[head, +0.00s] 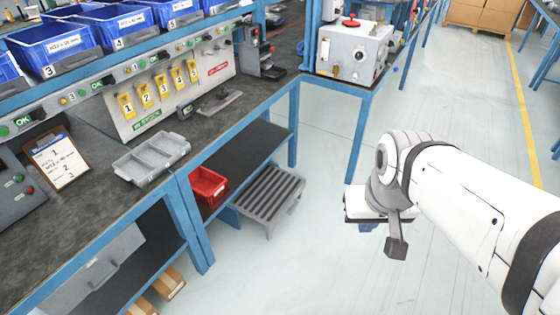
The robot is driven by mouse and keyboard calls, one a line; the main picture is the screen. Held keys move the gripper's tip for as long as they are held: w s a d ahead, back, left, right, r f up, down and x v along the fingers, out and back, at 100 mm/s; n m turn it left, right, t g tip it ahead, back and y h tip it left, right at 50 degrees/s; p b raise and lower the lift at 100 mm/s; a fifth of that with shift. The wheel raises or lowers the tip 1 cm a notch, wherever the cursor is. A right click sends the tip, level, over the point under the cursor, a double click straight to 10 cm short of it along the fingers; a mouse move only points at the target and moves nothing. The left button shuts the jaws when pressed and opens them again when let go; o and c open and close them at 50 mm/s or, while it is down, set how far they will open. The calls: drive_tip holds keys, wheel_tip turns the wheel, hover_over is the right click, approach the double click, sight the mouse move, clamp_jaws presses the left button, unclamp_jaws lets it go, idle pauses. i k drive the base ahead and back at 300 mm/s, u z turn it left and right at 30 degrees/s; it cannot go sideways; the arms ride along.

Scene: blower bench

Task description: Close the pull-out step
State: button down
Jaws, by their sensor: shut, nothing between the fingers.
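The pull-out step (268,195) is a grey slatted platform low at the bench's lower right part. It sticks out from under the bench over the pale floor, to the right of a red bin. My gripper (397,248) is in the air right of the step, over open floor and apart from it. It points down and is shut and empty; its fingers show as one dark grey block. The step's rear end is hidden under the bench shelf.
The blue-framed bench (185,205) runs along the left, with a red bin (208,187) on its lower shelf and a grey tray (152,158) on top. A grey box with a red knob (352,50) stands at the back. The floor (310,265) between step and gripper is clear.

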sight(268, 196)
drive_tip(key=u, duration=0.05)
drive_tip(key=i, duration=0.85)
drive_tip(key=u, duration=1.2)
